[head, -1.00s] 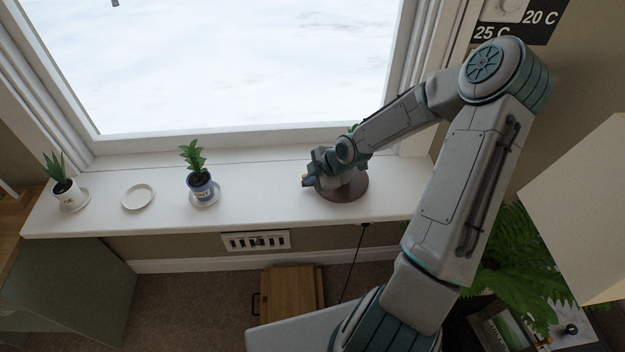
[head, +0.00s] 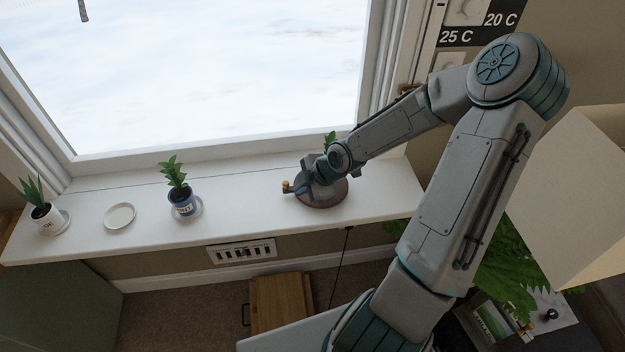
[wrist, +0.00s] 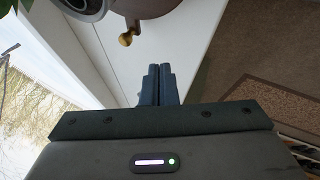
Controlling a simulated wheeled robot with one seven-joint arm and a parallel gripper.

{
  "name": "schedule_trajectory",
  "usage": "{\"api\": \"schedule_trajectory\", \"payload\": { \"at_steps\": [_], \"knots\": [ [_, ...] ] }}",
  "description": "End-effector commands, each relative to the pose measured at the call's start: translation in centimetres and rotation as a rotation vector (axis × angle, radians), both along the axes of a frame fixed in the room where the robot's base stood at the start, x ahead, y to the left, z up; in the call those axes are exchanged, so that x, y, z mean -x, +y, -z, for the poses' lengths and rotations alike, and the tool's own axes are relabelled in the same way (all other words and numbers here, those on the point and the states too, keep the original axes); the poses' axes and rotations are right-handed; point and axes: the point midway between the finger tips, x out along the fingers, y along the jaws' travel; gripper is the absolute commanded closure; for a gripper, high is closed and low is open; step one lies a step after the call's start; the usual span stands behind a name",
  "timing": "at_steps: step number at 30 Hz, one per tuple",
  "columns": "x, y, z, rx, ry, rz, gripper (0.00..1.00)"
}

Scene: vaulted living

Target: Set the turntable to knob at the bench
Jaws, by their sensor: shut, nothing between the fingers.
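The turntable (head: 335,200) is a brown round disc on the white window sill, partly hidden under my wrist. A small brass knob (head: 286,185) sticks out at its left side. In the wrist view the knob (wrist: 126,39) hangs from the turntable's edge (wrist: 150,8) at the top. My gripper (head: 302,190) is low over the turntable's left part in the head view, just right of the knob. In the wrist view my gripper (wrist: 158,70) has its fingers together and empty, with a visible gap in the picture between them and the knob.
A plant (head: 329,139) shows behind my arm. A blue potted plant (head: 183,205), an empty white saucer (head: 120,216) and a white potted plant (head: 45,218) stand left along the sill (head: 250,212). The window is behind. A wooden box (head: 280,303) stands on the floor below.

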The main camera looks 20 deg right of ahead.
Motion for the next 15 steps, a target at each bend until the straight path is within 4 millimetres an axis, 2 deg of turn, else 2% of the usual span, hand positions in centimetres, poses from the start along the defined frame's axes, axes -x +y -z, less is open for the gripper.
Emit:
{"api": "schedule_trajectory", "payload": {
  "at_steps": [6,15],
  "knots": [
    [1.2,-1.2,-2.5,0.001,-0.001,0.005,1.00],
    [2.2,-2.0,-4.4,0.000,-0.001,0.005,1.00]
  ]
}}
